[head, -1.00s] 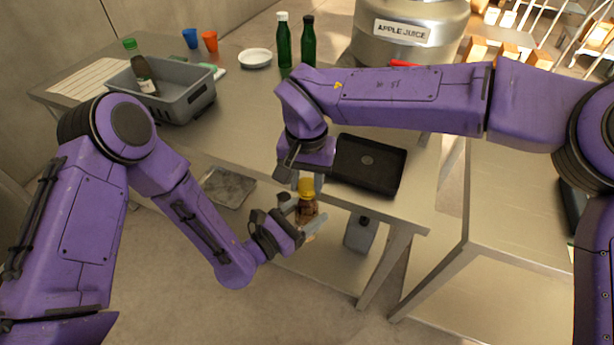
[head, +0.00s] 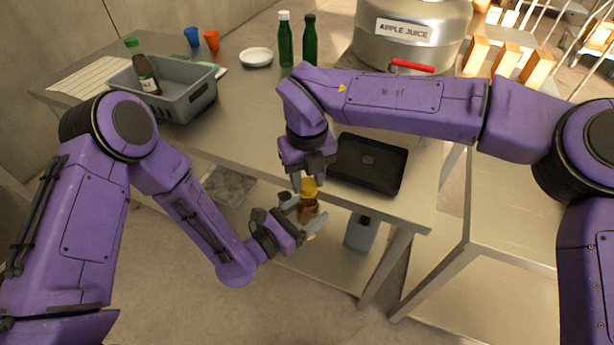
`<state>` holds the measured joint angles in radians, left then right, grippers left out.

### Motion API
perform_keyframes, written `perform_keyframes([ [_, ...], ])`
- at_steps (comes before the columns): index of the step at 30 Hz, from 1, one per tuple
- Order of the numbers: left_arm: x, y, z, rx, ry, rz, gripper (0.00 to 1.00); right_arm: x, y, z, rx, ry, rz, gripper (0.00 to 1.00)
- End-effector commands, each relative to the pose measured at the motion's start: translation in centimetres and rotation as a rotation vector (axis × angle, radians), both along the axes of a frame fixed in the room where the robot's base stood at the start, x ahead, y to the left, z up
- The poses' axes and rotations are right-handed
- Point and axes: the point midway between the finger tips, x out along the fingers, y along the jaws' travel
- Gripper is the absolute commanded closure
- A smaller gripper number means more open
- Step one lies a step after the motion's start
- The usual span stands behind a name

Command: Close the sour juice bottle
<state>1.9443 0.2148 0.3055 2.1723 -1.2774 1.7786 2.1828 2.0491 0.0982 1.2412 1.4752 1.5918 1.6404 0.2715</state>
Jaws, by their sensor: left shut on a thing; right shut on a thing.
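A small brown bottle (head: 308,209) with a yellow cap (head: 308,187) is held in the air in front of the table's front edge. My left gripper (head: 302,214) is shut on the bottle's body from the left. My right gripper (head: 308,183) points down from above and is shut on the yellow cap. The cap sits at the top of the bottle; whether it is fully seated cannot be told. The fingers hide part of the bottle and cap.
A black tray (head: 368,165) lies near the table's front edge. A grey crate (head: 187,97) holds a dark bottle (head: 146,75). Green bottles (head: 285,42), a white plate (head: 256,58), cups (head: 211,40) and a steel apple juice container (head: 410,38) stand farther back.

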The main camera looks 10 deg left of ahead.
Motion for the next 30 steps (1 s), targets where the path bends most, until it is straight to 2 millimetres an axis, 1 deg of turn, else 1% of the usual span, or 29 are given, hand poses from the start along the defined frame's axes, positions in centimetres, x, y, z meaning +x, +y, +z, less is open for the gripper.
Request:
perform_keyframes([
  [1,-0.06,-0.09,0.05,0.001,-0.002,-0.004,1.00,0.10,-0.04,0.09,0.002,-0.001,-0.148,0.89],
  [3,-0.07,-0.10,0.04,0.002,-0.001,-0.004,1.00,0.13,-0.10,0.06,0.003,-0.002,-0.378,0.89],
  [8,-0.09,-0.11,0.04,0.002,-0.001,-0.004,1.00,0.13,-0.30,0.05,0.002,-0.002,-0.899,0.89],
  [12,-0.10,-0.11,0.04,0.002,-0.001,-0.005,1.00,0.06,-0.44,-0.02,0.001,-0.002,-1.355,0.89],
  [14,-0.10,-0.11,0.03,0.002,-0.001,-0.005,1.00,0.00,-0.47,-0.02,0.001,-0.001,-1.546,0.89],
  [15,-0.10,-0.11,0.03,0.002,-0.001,-0.005,1.00,-0.04,-0.48,-0.01,0.001,-0.001,-1.668,0.89],
  [18,-0.11,-0.12,0.03,0.002,-0.001,-0.005,1.00,-0.10,-0.52,-0.02,0.001,-0.002,-1.932,0.89],
  [21,-0.12,-0.11,0.03,0.001,-0.001,-0.005,1.00,-0.15,-0.53,-0.05,0.000,-0.001,-2.113,0.89],
  [25,-0.12,-0.11,0.02,0.001,-0.001,-0.005,1.00,-0.13,-0.54,-0.03,0.001,-0.001,-2.100,0.89],
  [26,-0.12,-0.11,0.02,0.001,-0.001,-0.005,1.00,-0.12,-0.53,-0.03,0.002,-0.002,-2.100,0.58],
  [27,-0.11,-0.10,0.02,0.001,-0.001,-0.005,1.00,-0.13,-0.54,-0.03,0.002,-0.002,-2.099,0.45],
  [28,-0.11,-0.10,0.03,0.001,-0.001,-0.004,1.00,-0.13,-0.54,-0.03,0.001,-0.003,-2.099,0.35],
  [29,-0.10,-0.10,0.03,0.001,-0.001,-0.004,1.00,-0.14,-0.53,-0.04,0.001,-0.002,-2.099,0.31],
  [30,-0.08,-0.09,0.04,0.001,-0.001,-0.004,1.00,-0.16,-0.53,-0.05,0.001,-0.002,-2.098,0.31],
])
